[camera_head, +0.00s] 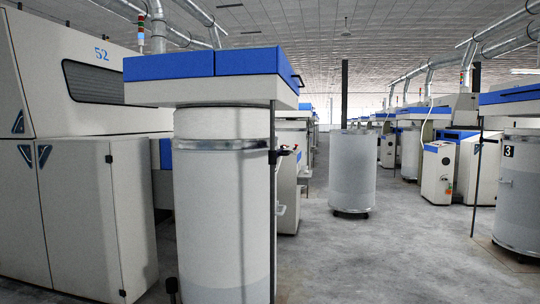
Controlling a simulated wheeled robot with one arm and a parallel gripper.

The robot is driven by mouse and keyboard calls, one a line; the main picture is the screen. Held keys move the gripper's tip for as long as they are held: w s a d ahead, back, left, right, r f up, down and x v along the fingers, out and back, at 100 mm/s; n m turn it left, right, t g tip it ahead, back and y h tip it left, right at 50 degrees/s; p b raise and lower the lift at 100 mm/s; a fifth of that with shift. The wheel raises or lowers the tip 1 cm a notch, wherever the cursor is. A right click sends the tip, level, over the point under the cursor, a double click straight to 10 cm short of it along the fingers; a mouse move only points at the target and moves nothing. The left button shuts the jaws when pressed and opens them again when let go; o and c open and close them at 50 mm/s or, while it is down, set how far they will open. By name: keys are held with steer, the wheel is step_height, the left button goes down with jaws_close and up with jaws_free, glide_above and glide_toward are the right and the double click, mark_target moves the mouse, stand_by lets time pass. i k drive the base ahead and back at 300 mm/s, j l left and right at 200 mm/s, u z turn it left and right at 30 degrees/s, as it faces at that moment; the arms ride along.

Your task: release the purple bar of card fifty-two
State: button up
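Card fifty-two is the large cream machine (75,150) at the left, with a blue 52 on its upper side. In front of it stands a coiler with a blue and cream head (210,92) above a tall pale can (222,215). A shiny grey bar (215,145) runs across the can's upper part. It meets a dark fitting (274,157) on the thin post at the right. I cannot make out a clearly purple bar. My gripper is not in view.
A grey can on castors (352,170) stands apart in the aisle. A can marked 3 (518,190) stands by a thin post at the right. Further machines line the back.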

mark_target(283, 154)
steer(key=i+j, duration=0.2)
steer(key=i, duration=0.25)
steer(key=i+j, duration=0.15)
steer(key=i, duration=0.3)
steer(key=i+j, duration=0.2)
steer(key=i, duration=0.25)
steer(key=i+j, duration=0.15)
steer(key=i, duration=0.25)
steer(key=i+j, duration=0.2)
steer(key=i, duration=0.25)
steer(key=l+u, duration=0.1)
steer(key=u, duration=0.2)
steer(key=j+z, duration=0.1)
steer(key=z, duration=0.15)
